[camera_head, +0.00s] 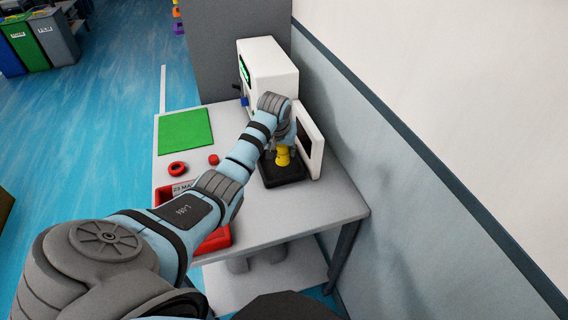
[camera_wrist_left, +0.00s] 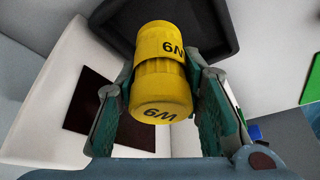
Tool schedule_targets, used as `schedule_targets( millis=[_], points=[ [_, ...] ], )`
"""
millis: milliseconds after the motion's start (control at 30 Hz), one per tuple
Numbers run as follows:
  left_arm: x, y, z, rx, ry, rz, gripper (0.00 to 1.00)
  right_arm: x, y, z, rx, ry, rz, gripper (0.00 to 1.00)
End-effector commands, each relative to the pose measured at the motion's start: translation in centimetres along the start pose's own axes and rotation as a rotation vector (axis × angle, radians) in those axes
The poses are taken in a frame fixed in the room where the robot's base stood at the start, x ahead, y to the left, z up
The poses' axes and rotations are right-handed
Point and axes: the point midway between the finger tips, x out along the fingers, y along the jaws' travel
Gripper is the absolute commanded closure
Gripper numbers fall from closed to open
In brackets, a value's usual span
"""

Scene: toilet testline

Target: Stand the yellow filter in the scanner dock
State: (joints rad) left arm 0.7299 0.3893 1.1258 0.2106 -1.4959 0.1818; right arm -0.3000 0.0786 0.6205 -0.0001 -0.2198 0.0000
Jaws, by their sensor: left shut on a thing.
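The yellow filter (camera_head: 283,157) is a ribbed cylinder marked "6W". It also shows large in the left wrist view (camera_wrist_left: 160,95), between the teal finger pads. My left gripper (camera_head: 281,145) is shut on it, with a finger on each side. The black scanner dock (camera_head: 287,179), a square tray with a raised rim, lies beneath the filter; its dark rim shows at the top of the wrist view (camera_wrist_left: 232,28). The filter looks roughly upright over the dock. I cannot tell whether its base touches the dock floor. My right gripper is not in view.
The white scanner (camera_head: 272,62) with a green screen stands behind the dock. Its white door panel (camera_head: 311,141) stands close on the dock's right. A green mat (camera_head: 185,131), a red ring (camera_head: 177,169) and a red bin (camera_head: 215,241) share the table. The wall is at right.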

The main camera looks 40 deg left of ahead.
Motion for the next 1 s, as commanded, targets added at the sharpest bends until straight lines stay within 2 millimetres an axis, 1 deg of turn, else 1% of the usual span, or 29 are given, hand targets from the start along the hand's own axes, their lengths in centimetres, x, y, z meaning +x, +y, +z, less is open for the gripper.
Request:
schedule_targets(
  millis=[133,200,267,333,467,500,567,600,867,933,1000],
  points=[
    [2.2,0.0,1.0,0.000,-0.002,-0.001,0.94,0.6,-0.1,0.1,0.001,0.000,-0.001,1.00],
    [3.6,0.1,1.5,0.000,-0.001,-0.001,0.94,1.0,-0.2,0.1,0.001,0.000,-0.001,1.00],
    [4.5,0.1,1.9,0.000,0.000,-0.001,0.94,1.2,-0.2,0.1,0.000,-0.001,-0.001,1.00],
    [4.8,0.1,2.0,0.000,0.001,-0.001,0.94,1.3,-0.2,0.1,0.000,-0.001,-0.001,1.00],
    [4.7,0.1,2.0,0.000,0.001,-0.001,0.94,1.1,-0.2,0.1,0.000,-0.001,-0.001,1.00],
    [4.7,0.0,2.0,0.000,0.001,-0.001,0.62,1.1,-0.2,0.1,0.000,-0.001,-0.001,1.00],
    [4.7,0.0,2.0,0.000,0.001,-0.001,0.53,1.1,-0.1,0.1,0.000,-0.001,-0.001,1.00],
    [4.7,0.0,2.0,0.000,0.001,-0.001,0.46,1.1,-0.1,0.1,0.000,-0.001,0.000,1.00],
    [4.6,0.0,1.9,0.000,0.001,-0.001,0.46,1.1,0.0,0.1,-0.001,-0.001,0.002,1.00],
    [4.4,0.0,1.9,0.000,0.002,-0.001,0.46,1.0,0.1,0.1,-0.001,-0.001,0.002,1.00],
    [3.9,0.0,1.8,0.000,0.003,-0.001,0.46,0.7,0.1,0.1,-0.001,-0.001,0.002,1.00]
  ],
)
